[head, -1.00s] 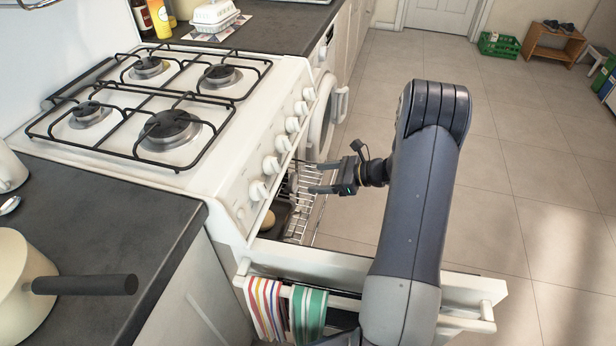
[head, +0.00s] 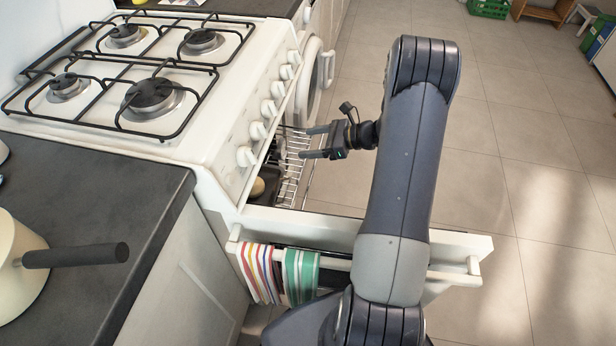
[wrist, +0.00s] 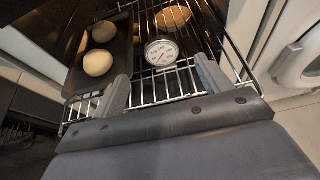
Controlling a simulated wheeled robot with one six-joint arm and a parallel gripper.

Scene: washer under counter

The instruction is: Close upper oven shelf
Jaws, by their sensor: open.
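The white oven stands under the gas hob, and its door (head: 352,232) hangs open with towels on its handle. The upper wire shelf (head: 293,170) is pulled out and sticks out of the oven front. In the wrist view the shelf (wrist: 158,103) carries a dark tray (wrist: 118,58) with round buns, a round dial thermometer (wrist: 161,53) and another round item (wrist: 172,17). My gripper (head: 308,142) is open, beside the shelf's front in the head view. In the wrist view its two fingers (wrist: 160,85) reach to the shelf's front bars; I cannot tell whether they touch.
A striped towel (head: 258,272) and a green towel (head: 300,270) hang on the door handle. A washer (head: 312,78) with its round door ajar stands beyond the oven. A pan (head: 20,265) sits on the left counter.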

